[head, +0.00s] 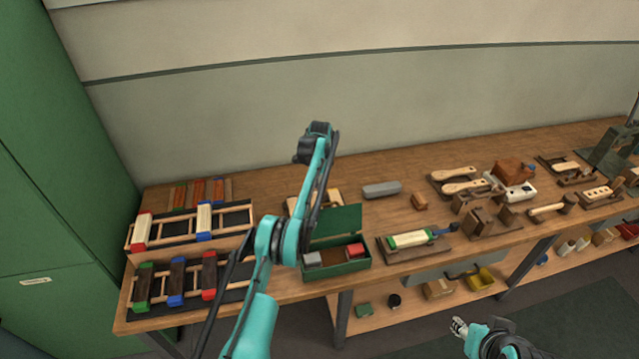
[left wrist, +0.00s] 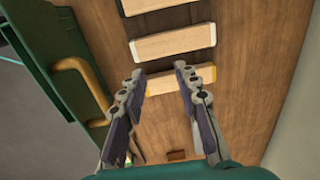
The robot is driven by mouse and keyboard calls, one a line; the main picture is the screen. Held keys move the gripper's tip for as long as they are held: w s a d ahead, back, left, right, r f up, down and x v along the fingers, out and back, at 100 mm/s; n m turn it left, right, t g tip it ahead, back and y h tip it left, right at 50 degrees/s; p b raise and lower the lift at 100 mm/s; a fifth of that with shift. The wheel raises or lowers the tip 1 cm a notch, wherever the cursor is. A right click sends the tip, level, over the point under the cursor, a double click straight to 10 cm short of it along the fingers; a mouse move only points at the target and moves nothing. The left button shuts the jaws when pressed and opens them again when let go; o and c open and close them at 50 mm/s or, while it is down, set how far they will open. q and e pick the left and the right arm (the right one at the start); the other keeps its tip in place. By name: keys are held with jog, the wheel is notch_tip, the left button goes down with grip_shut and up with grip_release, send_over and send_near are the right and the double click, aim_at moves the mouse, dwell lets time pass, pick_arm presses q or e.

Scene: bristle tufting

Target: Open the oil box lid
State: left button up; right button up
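The green oil box (head: 352,267) stands near the bench's front edge in the head view. Its green lid (head: 340,220) is raised at the back, and the inside shows a grey block (head: 312,259) and a red block (head: 355,250). In the left wrist view a green panel, which looks like the lid (left wrist: 50,65), is at the left with a brass handle (left wrist: 82,78). My left gripper (left wrist: 160,70) is open and empty, to the right of the handle and apart from it. My arm hides it in the head view. My right gripper (head: 460,328) is low, in front of the bench; its opening is unclear.
Light wooden blocks (left wrist: 173,46) lie behind the lid. A rack with coloured-end brushes (head: 175,280) is left of the box. A green-and-wood brush fixture (head: 408,240) is close on its right.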

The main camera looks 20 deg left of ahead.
jog(key=shift+s+d+r, duration=0.15)
jog(key=shift+s, duration=0.05)
jog(key=shift+r, duration=0.1)
dwell(0.4)
